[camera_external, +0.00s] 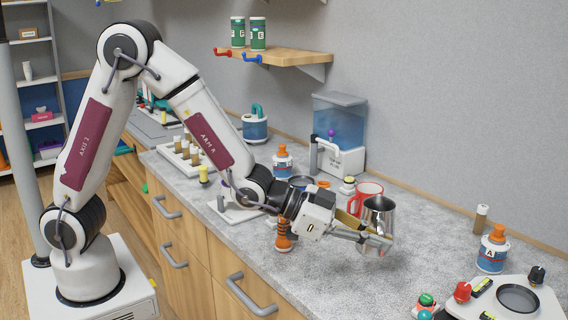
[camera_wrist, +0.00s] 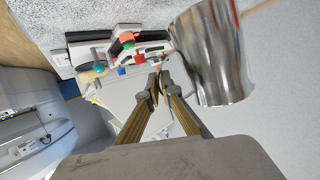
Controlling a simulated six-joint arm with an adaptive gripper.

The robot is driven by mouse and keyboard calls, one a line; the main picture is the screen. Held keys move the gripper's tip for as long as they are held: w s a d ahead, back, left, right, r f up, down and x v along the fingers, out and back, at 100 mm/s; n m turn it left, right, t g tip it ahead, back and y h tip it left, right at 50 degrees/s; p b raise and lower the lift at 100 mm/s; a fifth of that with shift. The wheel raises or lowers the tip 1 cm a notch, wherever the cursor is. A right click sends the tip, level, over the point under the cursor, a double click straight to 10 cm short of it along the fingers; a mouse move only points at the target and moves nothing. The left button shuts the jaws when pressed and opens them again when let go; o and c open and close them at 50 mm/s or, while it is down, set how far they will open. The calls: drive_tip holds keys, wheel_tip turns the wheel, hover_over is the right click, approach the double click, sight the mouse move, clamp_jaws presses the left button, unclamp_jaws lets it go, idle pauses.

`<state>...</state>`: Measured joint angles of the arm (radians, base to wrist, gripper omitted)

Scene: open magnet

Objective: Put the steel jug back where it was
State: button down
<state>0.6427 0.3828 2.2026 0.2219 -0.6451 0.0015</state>
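The steel jug (camera_external: 379,214) is a shiny metal vessel, upright over the right half of the counter, just in front of the red mug (camera_external: 357,196). My gripper (camera_external: 384,241) reaches in from the left, and its fingers cross low in front of the jug. In the wrist view the fingertips (camera_wrist: 160,82) are close together, and the jug (camera_wrist: 212,55) is large just to their right. The jug's handle is not clearly visible. I cannot tell whether the fingers hold it, or whether the jug's base touches the counter.
A white panel with a dark round plate (camera_external: 517,297) and coloured knobs stands at the front right. An orange-capped bottle (camera_external: 493,252) and a small vial (camera_external: 480,219) are near the wall. A water-tank machine (camera_external: 340,135) stands behind. The counter (camera_external: 420,235) right of the jug is clear.

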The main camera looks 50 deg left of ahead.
drive_tip(key=shift+f, duration=1.55)
drive_tip(key=shift+f, duration=1.9)
drive_tip(key=shift+f, duration=0.1)
drive_tip(key=c, duration=2.3)
unclamp_jaws()
drive_tip(key=shift+s+a+r, duration=0.35)
drive_tip(key=shift+s+a, duration=0.1)
drive_tip(key=shift+v, duration=5.3)
